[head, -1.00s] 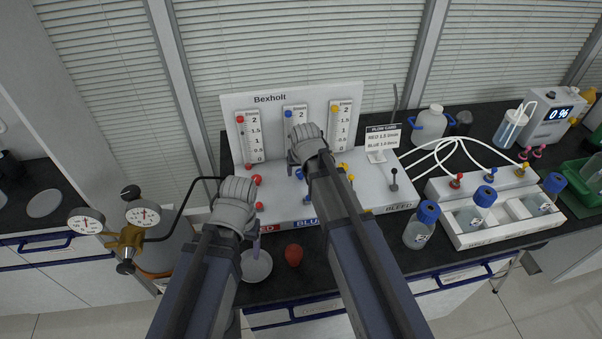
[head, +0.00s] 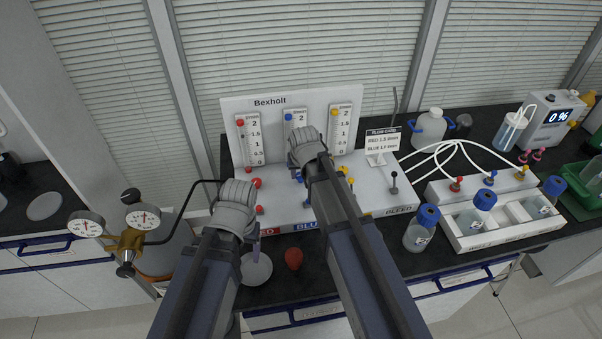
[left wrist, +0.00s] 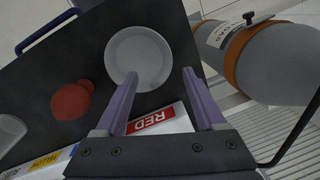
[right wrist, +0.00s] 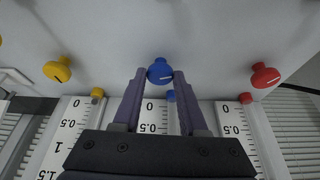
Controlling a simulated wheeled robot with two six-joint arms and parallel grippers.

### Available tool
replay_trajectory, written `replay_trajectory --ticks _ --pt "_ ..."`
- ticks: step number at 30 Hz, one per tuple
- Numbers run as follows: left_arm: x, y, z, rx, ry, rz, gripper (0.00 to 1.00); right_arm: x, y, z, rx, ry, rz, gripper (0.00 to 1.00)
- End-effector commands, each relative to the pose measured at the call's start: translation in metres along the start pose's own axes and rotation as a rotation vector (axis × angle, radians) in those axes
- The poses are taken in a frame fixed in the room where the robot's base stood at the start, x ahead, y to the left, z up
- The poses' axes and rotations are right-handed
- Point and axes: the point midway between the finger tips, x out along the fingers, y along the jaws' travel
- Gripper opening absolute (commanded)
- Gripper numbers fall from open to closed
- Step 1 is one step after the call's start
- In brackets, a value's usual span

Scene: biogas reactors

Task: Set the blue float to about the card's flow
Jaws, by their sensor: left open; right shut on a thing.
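The Bexholt panel (head: 292,95) carries red, blue and yellow scales. A blue marker (head: 288,117) shows at the top of the blue scale (head: 295,118); I cannot tell whether it is the float or a cap. My right gripper (head: 306,150) covers the lower scale. In the right wrist view, my right gripper (right wrist: 158,76) is shut on the blue knob (right wrist: 160,71), below the blue scale's zero end. The flow card (head: 382,140) stands at right, its small text appearing to read BLUE 1.0 l/min. My left gripper (left wrist: 158,78) is open and empty near the RED label (left wrist: 153,119).
A white dish (head: 257,268) and a dark red bulb (head: 293,259) lie on the bench in front. Gauges (head: 144,216) stand at left. Red (right wrist: 265,76) and yellow (right wrist: 58,69) knobs flank the blue one. Bottles and a white rack (head: 505,232) stand at right.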

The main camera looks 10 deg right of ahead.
Motion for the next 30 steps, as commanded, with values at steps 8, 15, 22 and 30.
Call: replay_trajectory --ticks 8,15,22,30 --pt "0.0000 0.0000 0.0000 0.000 0.000 0.000 0.72 0.0001 -0.0012 0.0001 0.117 -0.001 0.050 0.00" --pt "0.0000 0.0000 0.0000 0.000 0.000 0.000 0.72 0.0000 -0.0011 0.0003 0.123 -0.001 0.052 0.00" --pt "0.0000 0.0000 0.0000 0.000 0.000 0.000 0.72 0.0000 -0.0011 0.0002 0.123 -0.001 0.052 0.62" --pt "0.0000 0.0000 0.0000 0.000 0.000 0.000 0.72 0.0000 -0.0011 0.0001 0.123 0.000 0.051 0.72"
